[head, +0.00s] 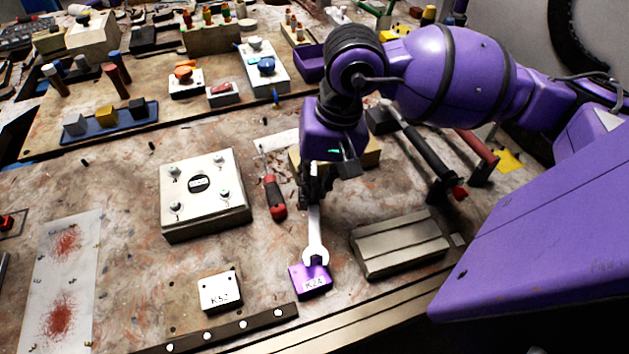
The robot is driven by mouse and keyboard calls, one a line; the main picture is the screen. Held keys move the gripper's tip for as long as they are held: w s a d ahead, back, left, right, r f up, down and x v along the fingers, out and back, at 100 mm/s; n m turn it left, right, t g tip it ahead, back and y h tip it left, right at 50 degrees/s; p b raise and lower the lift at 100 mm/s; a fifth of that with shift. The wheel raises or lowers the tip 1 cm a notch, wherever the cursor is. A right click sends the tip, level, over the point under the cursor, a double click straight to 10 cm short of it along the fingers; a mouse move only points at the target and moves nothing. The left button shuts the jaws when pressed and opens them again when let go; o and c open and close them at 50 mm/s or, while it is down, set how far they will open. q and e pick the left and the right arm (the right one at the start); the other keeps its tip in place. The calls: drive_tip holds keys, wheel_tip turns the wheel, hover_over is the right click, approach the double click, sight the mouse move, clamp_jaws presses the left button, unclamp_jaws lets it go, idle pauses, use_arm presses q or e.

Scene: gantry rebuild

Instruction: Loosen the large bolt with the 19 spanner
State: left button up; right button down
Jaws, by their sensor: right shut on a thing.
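My right gripper (314,192) points down near the middle of the workbench and is shut on a silver spanner (314,232). The spanner hangs from the fingers with its open jaw toward the bench's front edge. The jaw overlaps the back of a small purple block (312,284) marked K24. I cannot tell whether it touches the block or is around a bolt there. The spanner's size marking is not readable. A pale square plate (203,209) to the left carries several bolt heads; I cannot tell which bolt is the large one. My left gripper is not in view.
A red and black screwdriver (275,198) lies between plate and gripper. A grey ridged block (399,243) sits to the right of the spanner. A white block (220,291) marked K52 and a dark strip (217,332) lie in front. A hammer (424,150) lies behind right.

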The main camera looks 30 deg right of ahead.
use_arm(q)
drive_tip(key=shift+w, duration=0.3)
use_arm(e)
drive_tip(key=shift+f, duration=0.1)
drive_tip(key=shift+s+d+f+n+b, duration=0.1)
drive_tip(key=shift+s+d+n+b, duration=0.2)
drive_tip(key=shift+d+n+b, duration=0.25)
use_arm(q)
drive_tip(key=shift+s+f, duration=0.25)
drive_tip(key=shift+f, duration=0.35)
use_arm(e)
drive_tip(key=shift+s+d+n, duration=0.1)
drive_tip(key=shift+d+n, duration=0.2)
drive_tip(key=shift+n, duration=0.25)
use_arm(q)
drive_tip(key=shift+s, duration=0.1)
use_arm(e)
drive_tip(key=shift+d+g, duration=0.2)
drive_tip(key=shift+g, duration=0.1)
drive_tip(key=shift+s+d+n+b, duration=0.15)
drive_tip(key=shift+d+n+b, duration=0.15)
drive_tip(key=shift+d+n, duration=0.45)
drive_tip(key=shift+n, duration=0.25)
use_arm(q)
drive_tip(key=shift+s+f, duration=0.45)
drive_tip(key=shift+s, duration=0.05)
